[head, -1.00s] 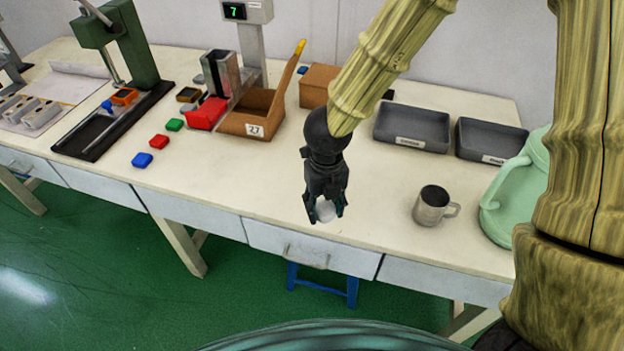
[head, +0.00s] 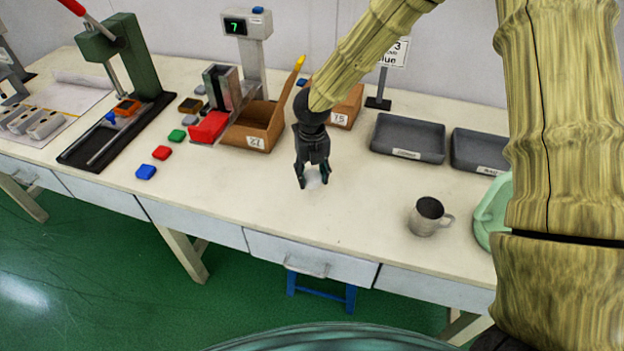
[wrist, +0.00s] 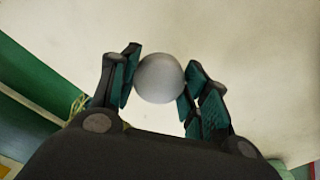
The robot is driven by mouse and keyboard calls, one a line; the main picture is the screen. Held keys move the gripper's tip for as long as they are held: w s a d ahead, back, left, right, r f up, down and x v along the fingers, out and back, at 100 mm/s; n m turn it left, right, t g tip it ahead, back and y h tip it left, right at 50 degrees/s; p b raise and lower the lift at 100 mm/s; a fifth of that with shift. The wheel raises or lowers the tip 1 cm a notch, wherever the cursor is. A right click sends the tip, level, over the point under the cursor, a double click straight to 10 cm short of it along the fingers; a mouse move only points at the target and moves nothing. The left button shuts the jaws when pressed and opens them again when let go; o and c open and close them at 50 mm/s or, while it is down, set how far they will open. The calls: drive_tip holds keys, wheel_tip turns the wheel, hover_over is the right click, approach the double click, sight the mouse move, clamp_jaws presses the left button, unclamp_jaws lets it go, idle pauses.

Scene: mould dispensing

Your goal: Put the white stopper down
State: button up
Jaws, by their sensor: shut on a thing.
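The white stopper (head: 313,180) is between the fingertips of my gripper (head: 312,182), over the open middle of the table (head: 250,205). In the wrist view the stopper (wrist: 160,78) looks round and pale grey, with a finger pad against each side of it. My gripper (wrist: 160,85) is shut on it and points down. I cannot tell whether the stopper touches the tabletop or hangs just above it.
A metal mug (head: 426,218) stands to the right, beside a pale green jug (head: 490,215). Two grey trays (head: 408,155) (head: 480,168) lie behind. Cardboard bins (head: 240,138) (head: 345,117) stand behind my gripper. Small coloured blocks (head: 146,172) lie left. The tabletop around the gripper is clear.

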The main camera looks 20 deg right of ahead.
sight(312, 182)
drive_tip(key=shift+w+f+p, duration=0.1)
drive_tip(key=shift+f+p, duration=0.35)
drive_tip(key=shift+f, duration=1.3)
drive_tip(key=shift+f, duration=0.2)
drive_tip(key=o, duration=0.8)
drive_tip(key=shift+o, duration=0.2)
drive_tip(key=shift+r, duration=0.2)
wheel_tip(312, 182, up, 12)
drive_tip(key=shift+b, duration=0.6)
